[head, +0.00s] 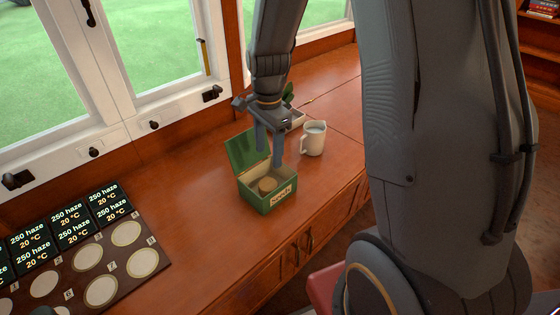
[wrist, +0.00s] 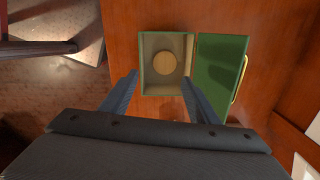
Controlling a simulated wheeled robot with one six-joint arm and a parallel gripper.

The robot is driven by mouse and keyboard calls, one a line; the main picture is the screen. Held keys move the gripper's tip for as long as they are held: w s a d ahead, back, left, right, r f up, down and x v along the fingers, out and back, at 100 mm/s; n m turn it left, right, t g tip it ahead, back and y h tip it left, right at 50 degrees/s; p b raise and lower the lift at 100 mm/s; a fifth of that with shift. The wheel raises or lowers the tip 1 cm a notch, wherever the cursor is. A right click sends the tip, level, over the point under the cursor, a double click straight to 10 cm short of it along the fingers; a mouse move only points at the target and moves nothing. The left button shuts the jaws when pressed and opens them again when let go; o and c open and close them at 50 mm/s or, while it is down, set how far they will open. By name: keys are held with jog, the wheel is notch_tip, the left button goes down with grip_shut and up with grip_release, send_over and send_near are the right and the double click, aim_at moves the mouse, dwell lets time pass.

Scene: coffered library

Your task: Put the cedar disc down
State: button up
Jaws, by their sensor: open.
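The cedar disc (wrist: 167,63), round and light brown, lies inside an open green box (wrist: 143,77). In the head view the disc (head: 267,184) rests on the box floor, apart from the fingers. The green box (head: 254,197) has a label on its front, partly readable, and its lid (head: 243,147) stands open. My gripper (head: 270,160) is open and empty, with its fingers pointing down above the box. In the wrist view my gripper (wrist: 160,80) has its fingers spread wide, on either side of the box's near part.
A dark board (head: 75,262) with pale round spots and black labelled tiles lies at the left. The wooden counter (head: 180,195) is clear between board and box. Windows line the back.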

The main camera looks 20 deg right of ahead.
jog(key=s+r+n, duration=0.5)
jog(key=s+n, duration=0.2)
jog(key=s, duration=0.2)
jog(key=s+a+r+n, duration=0.1)
jog(key=s+r+n, duration=0.4)
jog(key=s+n, duration=0.3)
jog(key=shift+s+a+r, duration=0.15)
jog(key=shift+s+r, duration=0.25)
jog(key=shift+s, duration=0.4)
jog(key=r+p, duration=0.2)
jog(key=p, duration=0.1)
jog(key=r+p, duration=0.2)
jog(key=p, duration=0.2)
jog(key=s+d+r+p, duration=0.1)
jog(key=p, duration=0.2)
jog(key=shift+r+p, duration=0.4)
jog(key=shift+c, duration=0.3)
